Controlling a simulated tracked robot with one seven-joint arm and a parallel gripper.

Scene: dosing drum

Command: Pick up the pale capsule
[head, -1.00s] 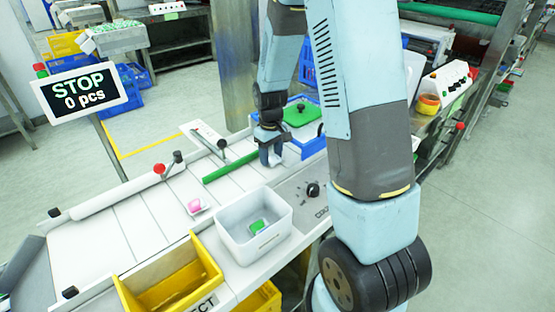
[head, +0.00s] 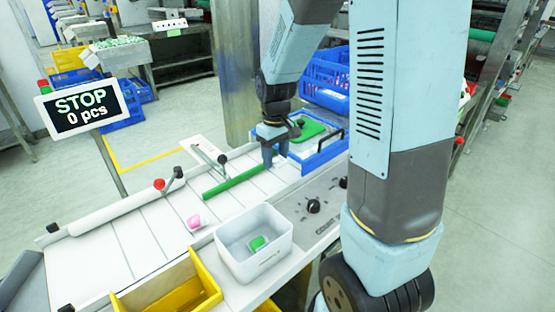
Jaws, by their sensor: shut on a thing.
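My gripper (head: 270,160) points down at the far end of the white sorting table (head: 150,225), just beyond the green bar and beside the blue tray. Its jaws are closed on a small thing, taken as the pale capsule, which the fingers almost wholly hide. I cannot make out its shape or how far it is above the surface.
A green bar (head: 233,181) lies across the table. A pink piece (head: 195,222) lies nearer. A white bin (head: 225,257) holds a green piece. A yellow bin (head: 125,297) stands in front.

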